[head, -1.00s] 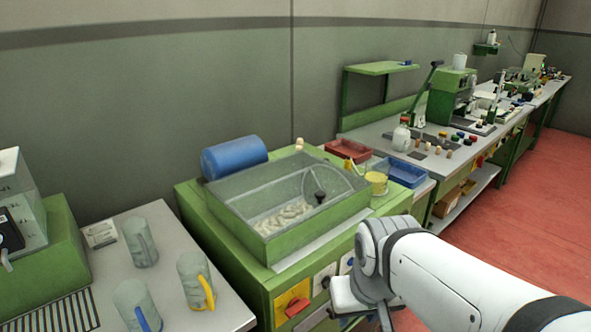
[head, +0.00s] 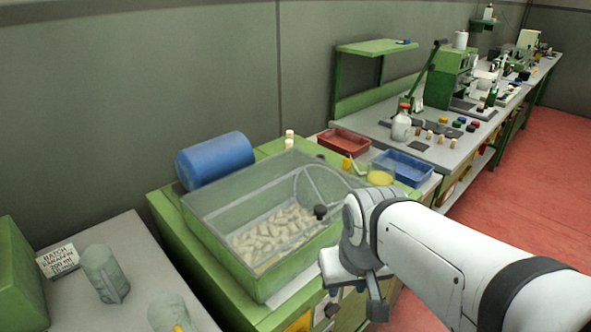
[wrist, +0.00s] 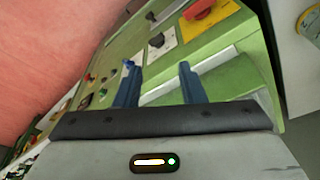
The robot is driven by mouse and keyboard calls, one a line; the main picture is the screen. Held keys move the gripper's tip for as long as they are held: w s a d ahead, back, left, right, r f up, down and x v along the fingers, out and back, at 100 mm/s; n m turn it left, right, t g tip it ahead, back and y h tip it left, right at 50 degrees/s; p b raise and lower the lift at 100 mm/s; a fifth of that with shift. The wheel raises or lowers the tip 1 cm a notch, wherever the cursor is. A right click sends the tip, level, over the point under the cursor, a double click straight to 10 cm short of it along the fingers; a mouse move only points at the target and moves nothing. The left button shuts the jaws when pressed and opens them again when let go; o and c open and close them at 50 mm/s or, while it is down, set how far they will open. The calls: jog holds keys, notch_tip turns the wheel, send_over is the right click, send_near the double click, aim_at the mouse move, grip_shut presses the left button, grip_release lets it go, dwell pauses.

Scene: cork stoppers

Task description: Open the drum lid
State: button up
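The drum is a green-framed box (head: 262,283) with a clear lid (head: 235,195) that looks closed. Pale cork stoppers (head: 272,233) lie inside, seen through it. A black knob (head: 320,212) stands near the lid's front right edge. My gripper (head: 353,304) is in front of the machine's front right, below and right of the knob, not touching it. In the wrist view my gripper's blue fingers (wrist: 158,82) are apart with nothing between them. They point at the green front panel (wrist: 225,50).
A blue cylinder (head: 215,160) lies behind the drum. Red (head: 344,142) and blue (head: 404,168) trays and a yellow cup (head: 381,174) stand to its right. Grey jugs (head: 104,273) stand on the left table. The panel has a red knob (wrist: 198,9) and black knob (wrist: 156,41).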

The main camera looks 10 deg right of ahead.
jog(key=shift+o, duration=1)
jog(key=shift+w+d+r, duration=0.1)
jog(key=shift+w+r, duration=0.05)
jog(key=shift+o, duration=0.5)
jog(key=w+r+m+g+p, duration=0.1)
jog(key=w+r, duration=0.5)
jog(key=w, duration=0.4)
jog(key=shift+a, duration=0.35)
notch_tip(320, 180, up, 3)
jog(key=m+g+p, duration=0.1)
jog(key=g, duration=0.1)
send_over(320, 208)
jog(key=shift+s+f, duration=0.1)
jog(key=shift+f, duration=0.25)
notch_tip(320, 208, down, 7)
jog(key=shift+f, duration=0.2)
jog(key=shift+c, duration=0.4)
